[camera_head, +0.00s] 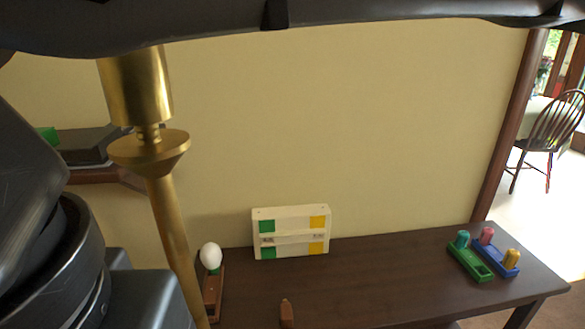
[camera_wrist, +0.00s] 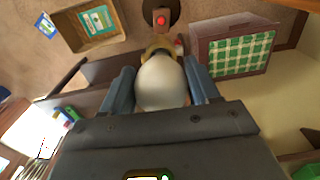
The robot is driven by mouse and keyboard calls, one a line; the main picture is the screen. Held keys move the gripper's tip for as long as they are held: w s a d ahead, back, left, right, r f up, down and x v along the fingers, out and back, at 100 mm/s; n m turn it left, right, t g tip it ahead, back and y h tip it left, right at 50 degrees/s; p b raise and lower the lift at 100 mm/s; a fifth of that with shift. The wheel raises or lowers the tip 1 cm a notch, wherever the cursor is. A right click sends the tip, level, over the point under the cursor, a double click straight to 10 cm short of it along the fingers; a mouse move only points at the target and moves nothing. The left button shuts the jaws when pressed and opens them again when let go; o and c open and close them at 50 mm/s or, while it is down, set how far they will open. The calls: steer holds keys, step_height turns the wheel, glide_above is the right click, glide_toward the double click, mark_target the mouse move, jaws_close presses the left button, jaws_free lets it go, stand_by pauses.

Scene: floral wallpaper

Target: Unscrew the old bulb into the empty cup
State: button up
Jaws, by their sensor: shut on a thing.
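In the wrist view a white rounded bulb (camera_wrist: 162,82) sits between the two blue-grey fingers of my gripper (camera_wrist: 162,90), which is shut on it. A brass-coloured ring (camera_wrist: 160,46) shows just beyond the bulb; I cannot tell whether the bulb is still seated in it. In the head view my gripper is not clearly visible. Another view of a white bulb (camera_head: 211,255) stands upright with a green collar in a brown wooden holder (camera_head: 213,291) on the table; I cannot tell whether it is the same bulb. I cannot make out an empty cup for certain.
A brass post (camera_head: 164,200) with a wide cylinder rises at the left of the head view. A white box with green and yellow squares (camera_head: 290,239) stands on the dark table (camera_head: 390,275). Green (camera_head: 466,264) and blue (camera_head: 504,267) peg trays lie right.

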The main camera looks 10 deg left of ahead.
steer(key=shift+w+n, duration=0.1)
steer(key=shift+n, duration=0.2)
steer(key=o, duration=1.4)
steer(key=shift+c, duration=0.2)
